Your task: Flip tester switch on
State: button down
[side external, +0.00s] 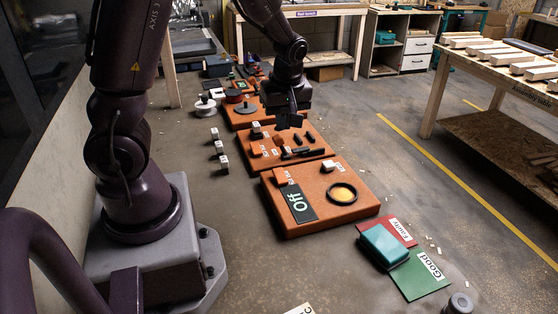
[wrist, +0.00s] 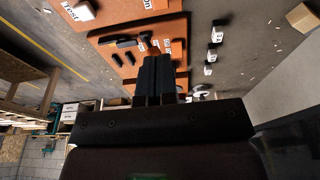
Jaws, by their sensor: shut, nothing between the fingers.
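The tester is an orange box (side external: 320,215) in the front of the side external view. It carries a black plate marked "Off" (side external: 299,202), a round yellow lamp with a dark ring (side external: 342,194) and a white block (side external: 328,166). The switch itself is too small to make out clearly. My gripper (side external: 288,122) is above the middle orange board, behind the tester and apart from it. Its fingers show closed together and empty in the wrist view (wrist: 155,75). Part of the tester (wrist: 125,12) shows at the top of the wrist view, with a white "Test" block (wrist: 80,10).
The middle orange board (side external: 322,148) holds several dark parts. Small white blocks (side external: 219,147) stand on the floor to its left. A teal box (side external: 384,246) lies between a red "Faulty" mat (side external: 398,229) and a green "Good" mat (side external: 422,278).

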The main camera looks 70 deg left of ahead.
aim_at(280, 173)
jog(key=x, duration=1.4)
jog(key=shift+a+f+h, duration=0.2)
jog(key=shift+f+h, duration=0.05)
jog(key=shift+h, duration=0.15)
jog(key=shift+d, duration=0.55)
jog(key=shift+d+r, duration=0.2)
jog(key=shift+d, duration=0.2)
jog(key=shift+r, duration=0.1)
